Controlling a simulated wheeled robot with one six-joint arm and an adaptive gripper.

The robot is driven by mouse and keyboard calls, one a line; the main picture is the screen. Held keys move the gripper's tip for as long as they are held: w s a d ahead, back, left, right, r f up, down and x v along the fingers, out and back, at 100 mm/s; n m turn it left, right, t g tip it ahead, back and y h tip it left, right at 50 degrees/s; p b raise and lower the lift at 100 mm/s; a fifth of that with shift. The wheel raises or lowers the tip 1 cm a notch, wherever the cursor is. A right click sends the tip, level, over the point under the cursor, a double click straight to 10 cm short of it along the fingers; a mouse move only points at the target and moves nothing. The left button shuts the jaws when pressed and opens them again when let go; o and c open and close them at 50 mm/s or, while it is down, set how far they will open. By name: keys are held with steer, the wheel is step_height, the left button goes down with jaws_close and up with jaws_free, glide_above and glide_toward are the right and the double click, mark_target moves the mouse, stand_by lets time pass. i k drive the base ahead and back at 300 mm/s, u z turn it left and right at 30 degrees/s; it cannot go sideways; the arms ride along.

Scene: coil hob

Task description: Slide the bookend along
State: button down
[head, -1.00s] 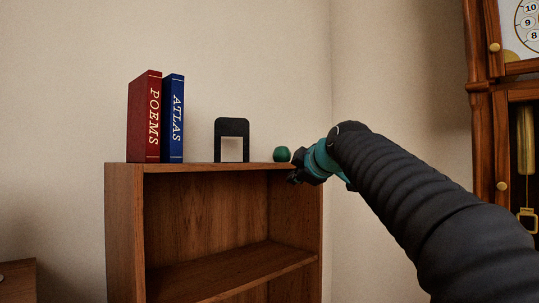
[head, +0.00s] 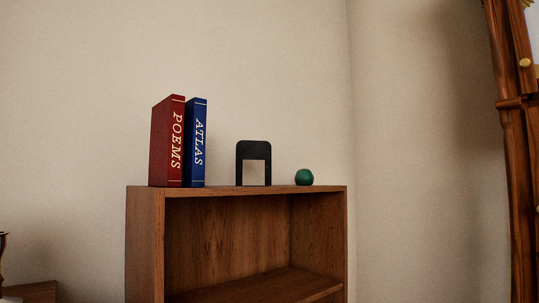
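The black bookend (head: 254,150) stands upright on top of the wooden bookcase, with a square opening in its lower part. It is right of a blue book marked ATLAS (head: 197,143), with a clear gap between them. A red book marked POEMS (head: 168,141) stands at the left of the blue one. A green ball (head: 304,177) rests on the top near the right end, apart from the bookend. My gripper is out of the head view.
The wooden bookcase (head: 145,240) has an open front with a shelf inside. A wall is behind it. A tall wooden clock case (head: 513,150) stands at the right. Part of a low wooden piece (head: 30,292) shows at the lower left.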

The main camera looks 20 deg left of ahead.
mark_target(250, 150)
steer(key=z, duration=0.2)
steer(key=i, duration=1.95)
steer(key=u, duration=2.35)
